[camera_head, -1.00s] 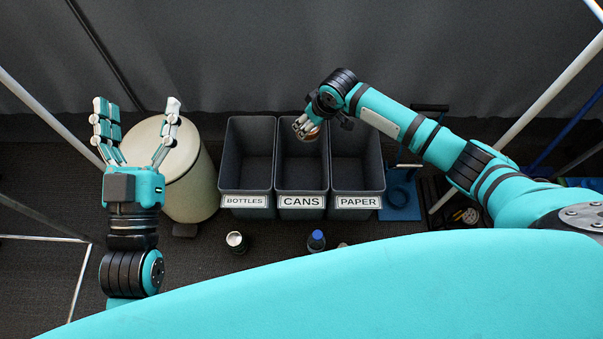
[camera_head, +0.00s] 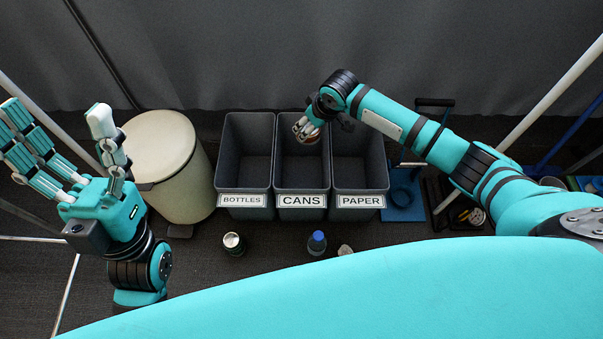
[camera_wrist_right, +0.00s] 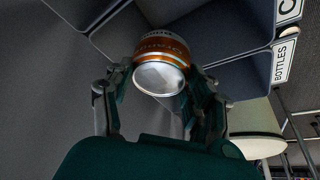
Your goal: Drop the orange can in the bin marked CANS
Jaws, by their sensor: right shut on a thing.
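My right gripper (camera_head: 308,130) is over the upper part of the middle bin (camera_head: 301,180), whose label reads CANS. In the right wrist view my right gripper (camera_wrist_right: 160,92) is shut on the orange can (camera_wrist_right: 163,50), with its silver end facing the camera. In the head view the can is mostly hidden by the fingers. Bin walls show behind the can in the wrist view. How high the can is over the bin I cannot tell exactly. My left gripper (camera_head: 75,155) is open and empty at the left, with its fingers spread.
The BOTTLES bin (camera_head: 243,180) and the PAPER bin (camera_head: 358,180) flank the CANS bin. A cream round bin (camera_head: 180,165) stands left of them. A can (camera_head: 233,243), a blue-capped bottle (camera_head: 317,242) and a pale item (camera_head: 345,250) are on the floor in front.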

